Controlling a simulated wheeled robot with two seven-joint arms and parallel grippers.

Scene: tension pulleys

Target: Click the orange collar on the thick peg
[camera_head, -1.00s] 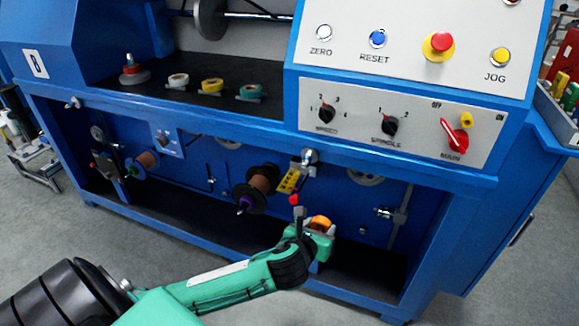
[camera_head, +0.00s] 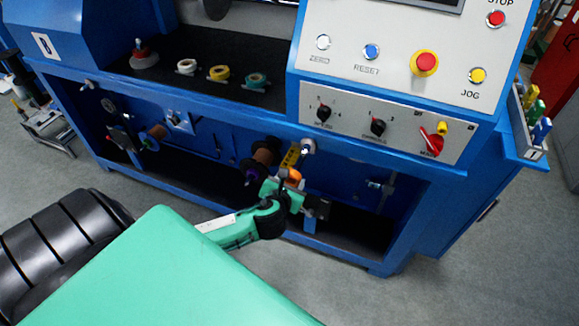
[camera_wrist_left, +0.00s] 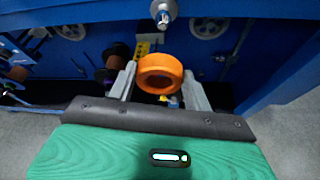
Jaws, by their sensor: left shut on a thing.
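The orange collar (camera_wrist_left: 160,73) is a thick ring held between the fingers of my left gripper (camera_wrist_left: 160,88). It also shows in the head view (camera_head: 293,175), where my left gripper (camera_head: 287,184) is partly hidden by its own arm. A thick metal peg (camera_wrist_left: 163,12) with a rounded end sticks out from the blue machine's front, just above the collar in the wrist view. In the head view the same peg (camera_head: 308,146) is just above and right of the collar. The collar appears apart from the peg. My right gripper is not in view.
A copper-coloured spool (camera_head: 262,158) with black flanges and a yellow block (camera_head: 291,157) are close on the left of the collar. Another metal post (camera_head: 376,184) is at the right. White, yellow and teal rings (camera_head: 219,73) lie on the dark shelf above.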

